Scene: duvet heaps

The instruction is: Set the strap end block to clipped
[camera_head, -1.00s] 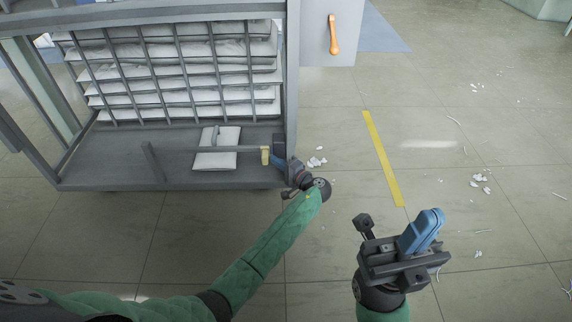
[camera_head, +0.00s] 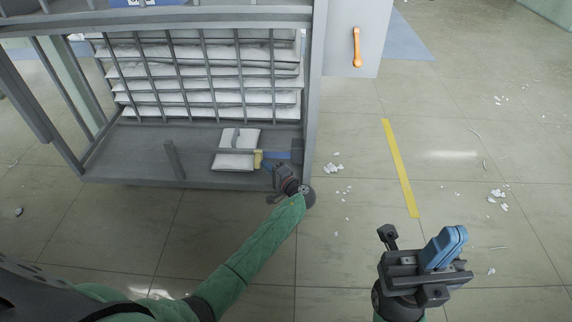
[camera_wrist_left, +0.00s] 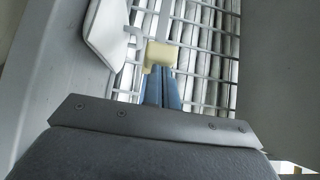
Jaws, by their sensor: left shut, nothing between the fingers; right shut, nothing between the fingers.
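The yellow strap end block (camera_head: 258,158) is at the right end of a grey strap (camera_head: 236,152) lying across a white packet (camera_head: 235,161) on the rack's lower shelf. My left gripper (camera_head: 267,166) is shut and empty, just right of the block. In the left wrist view the block (camera_wrist_left: 160,55) sits right at the tips of the blue fingers (camera_wrist_left: 161,88); whether they touch is hard to tell. My right gripper (camera_head: 445,247) is shut and empty over the floor.
A grey rack (camera_head: 315,100) holds folded white duvets (camera_head: 205,85) behind a grid. A short upright post (camera_head: 174,160) stands on its shelf. An orange handle (camera_head: 357,47) is on a panel at right. White scraps and a yellow line (camera_head: 400,168) mark the open floor.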

